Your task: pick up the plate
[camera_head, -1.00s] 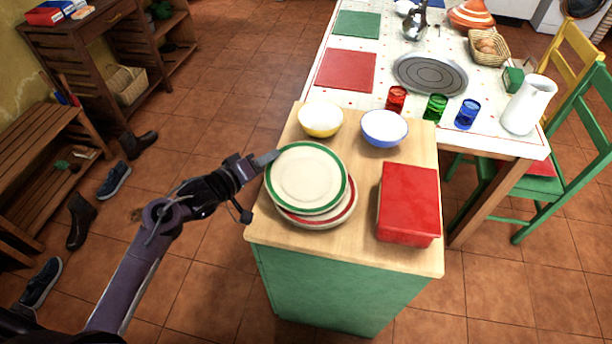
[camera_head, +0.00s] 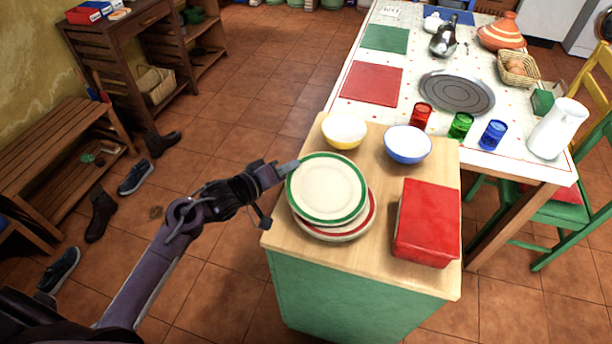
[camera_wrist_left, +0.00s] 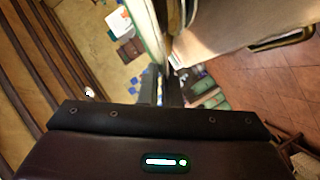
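A cream plate with a green rim (camera_head: 327,189) lies uppermost over a stack of plates on the counter's left side. A red-rimmed plate (camera_head: 371,213) shows below it, offset toward the front right. My left gripper (camera_head: 294,166) is at the green-rimmed plate's upper left rim. In the left wrist view, the plate's edge (camera_wrist_left: 150,30) runs down between the close-set fingers (camera_wrist_left: 160,92), which appear shut on it. Whether the plate is clear of the stack is hard to tell. My right gripper is not in view.
A yellow bowl (camera_head: 344,131), a blue bowl (camera_head: 407,144) and a red box (camera_head: 427,222) share the wooden counter top (camera_head: 400,275). Behind stands a table with red (camera_head: 421,116), green (camera_head: 460,126) and blue (camera_head: 492,135) glasses. Open floor lies left, with shoes near a bench (camera_head: 60,150).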

